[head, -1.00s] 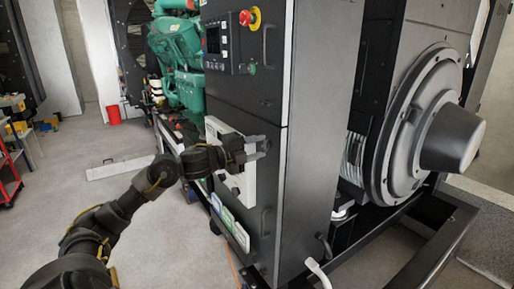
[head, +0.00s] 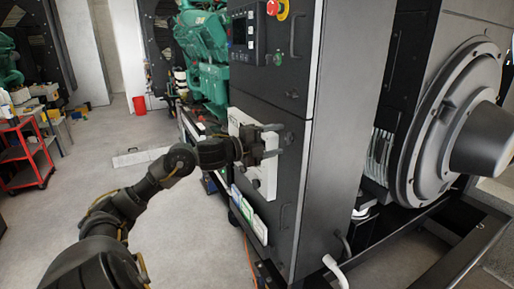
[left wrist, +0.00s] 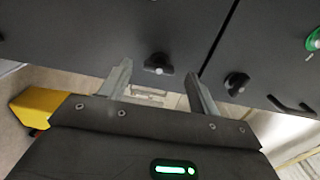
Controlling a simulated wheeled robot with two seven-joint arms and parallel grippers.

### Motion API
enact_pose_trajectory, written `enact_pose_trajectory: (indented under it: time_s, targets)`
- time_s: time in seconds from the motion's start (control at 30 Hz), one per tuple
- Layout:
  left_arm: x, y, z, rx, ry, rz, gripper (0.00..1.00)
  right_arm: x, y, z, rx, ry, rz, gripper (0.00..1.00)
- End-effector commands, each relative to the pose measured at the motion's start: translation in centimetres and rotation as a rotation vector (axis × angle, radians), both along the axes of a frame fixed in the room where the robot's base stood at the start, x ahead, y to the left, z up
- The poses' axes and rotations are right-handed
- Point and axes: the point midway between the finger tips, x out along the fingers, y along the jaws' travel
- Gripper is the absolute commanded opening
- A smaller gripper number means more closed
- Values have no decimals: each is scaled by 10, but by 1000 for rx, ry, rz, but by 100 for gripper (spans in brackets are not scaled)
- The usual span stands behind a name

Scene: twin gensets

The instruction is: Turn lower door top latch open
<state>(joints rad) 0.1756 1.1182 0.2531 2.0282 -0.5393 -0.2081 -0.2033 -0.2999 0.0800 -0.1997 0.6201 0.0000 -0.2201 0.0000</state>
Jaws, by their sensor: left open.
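The black lower door (head: 285,180) of the cabinet is below a seam in the head view. Its dark top latch (head: 289,137) is near the door's upper right, just past my left fingertips. My left gripper (head: 275,140) is open and empty in front of the door. In the left wrist view, the same latch (left wrist: 158,63) appears between the two open fingers (left wrist: 157,75), a little beyond them. I cannot tell whether the fingers touch it. The upper door's latch (left wrist: 237,83) is across the seam, right of the right finger. My right gripper is not in view.
A white panel (head: 266,180) is behind my gripper. The upper door carries a control display (head: 245,32), a red emergency button (head: 273,7) and a handle (head: 294,35). The lower door has a handle (head: 282,217).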

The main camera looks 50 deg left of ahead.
Motion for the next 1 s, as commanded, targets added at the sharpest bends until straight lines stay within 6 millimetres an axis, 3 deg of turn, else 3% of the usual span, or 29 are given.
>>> enact_pose_trajectory:
  time_s: [0.2,0.5,0.7,1.0]
  targets:
    - [-33,9,-7,5,4,-1,62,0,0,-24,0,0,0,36]
    - [-70,20,-2,1,0,-2,62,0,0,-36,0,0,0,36]
    - [-83,24,-1,1,1,-1,62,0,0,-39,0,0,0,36]
    - [-86,25,-1,1,1,-1,62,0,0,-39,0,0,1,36]
